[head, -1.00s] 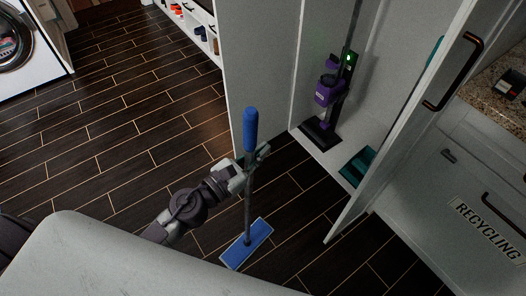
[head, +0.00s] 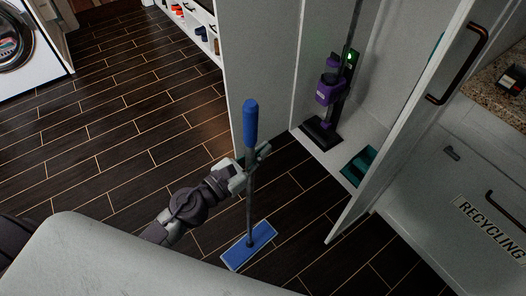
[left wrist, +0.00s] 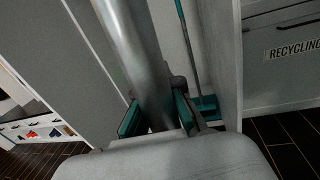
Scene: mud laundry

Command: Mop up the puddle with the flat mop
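The flat mop has a blue grip (head: 250,124), a grey pole and a flat blue head (head: 249,246). It stands nearly upright in front of the open closet, its head low over or on the dark floor; I cannot tell which. My left gripper (head: 255,164) is shut on the pole just below the blue grip. In the left wrist view the grey pole (left wrist: 132,50) runs between the two teal-padded fingers (left wrist: 158,116). My right gripper is not in view. No puddle can be made out in either view.
The open closet holds a purple upright vacuum (head: 331,90) and a teal broom or dustpan (head: 358,166). Its open door (head: 400,120) stands right of the mop. A cabinet marked RECYCLING (head: 480,222) is at the right. A washer (head: 22,45) is far left. The wooden floor (head: 120,120) between is clear.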

